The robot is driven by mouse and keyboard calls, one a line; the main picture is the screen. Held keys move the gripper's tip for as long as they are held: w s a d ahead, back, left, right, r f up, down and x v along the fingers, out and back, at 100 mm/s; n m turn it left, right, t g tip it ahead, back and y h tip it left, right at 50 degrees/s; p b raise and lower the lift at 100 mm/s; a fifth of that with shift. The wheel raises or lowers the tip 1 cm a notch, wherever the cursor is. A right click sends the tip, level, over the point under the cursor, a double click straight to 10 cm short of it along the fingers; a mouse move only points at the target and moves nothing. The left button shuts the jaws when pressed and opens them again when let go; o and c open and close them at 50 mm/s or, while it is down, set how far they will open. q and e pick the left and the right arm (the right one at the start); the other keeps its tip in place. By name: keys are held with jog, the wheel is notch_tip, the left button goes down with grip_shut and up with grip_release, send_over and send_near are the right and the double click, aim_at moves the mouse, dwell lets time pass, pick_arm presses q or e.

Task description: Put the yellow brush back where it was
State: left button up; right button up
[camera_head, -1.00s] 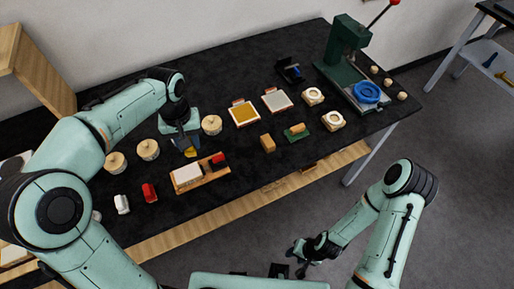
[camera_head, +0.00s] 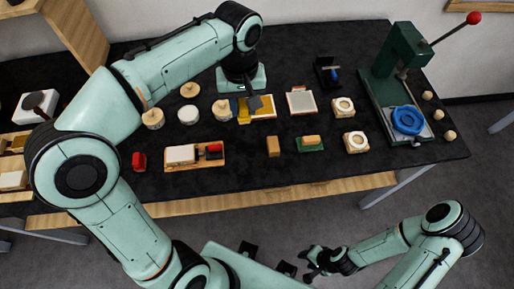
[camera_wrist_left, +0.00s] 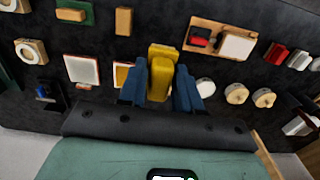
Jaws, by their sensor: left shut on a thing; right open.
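The yellow brush (camera_head: 243,112) is between the fingers of my left gripper (camera_head: 249,108), which is shut on it. In the left wrist view the brush (camera_wrist_left: 162,58) shows between the two blue fingers (camera_wrist_left: 160,82). The gripper is above the table, in front of a wooden-framed yellow pad (camera_head: 263,106) that it partly covers. Whether the brush touches anything below cannot be told. My right gripper (camera_head: 314,264) is open and empty, low in front of the table.
A wooden tray (camera_head: 212,163) holds a white block and a red brush. A loose red brush (camera_head: 139,161) lies left of it. Round lidded pots (camera_head: 189,115), a white pad (camera_head: 301,102), a wooden block (camera_head: 273,146) and a green press (camera_head: 390,80) stand around.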

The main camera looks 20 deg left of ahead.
pick_arm(q)
notch_tip(320, 180, down, 15)
jog(key=shift+s+f+b, duration=0.1)
jog(key=shift+f+b, duration=0.05)
jog(key=shift+b, duration=1.05)
jog(key=shift+f, duration=2.3)
pick_arm(e)
jog(key=shift+s+f, duration=0.5)
jog(key=shift+f, duration=0.4)
jog(key=shift+s+f, duration=0.5)
jog(key=shift+f, duration=0.4)
pick_arm(q)
jog(key=shift+f+b, duration=0.1)
jog(key=shift+b, duration=0.2)
pick_arm(e)
jog(key=shift+f, duration=0.1)
pick_arm(q)
jog(key=o, duration=1)
notch_tip(320, 180, up, 12)
jog(key=p, duration=0.1)
jog(key=shift+p, duration=0.35)
pick_arm(e)
jog(key=shift+w+r, duration=0.25)
jog(key=shift+r, duration=0.3)
jog(key=shift+w+r, duration=0.2)
jog(key=shift+r, duration=0.3)
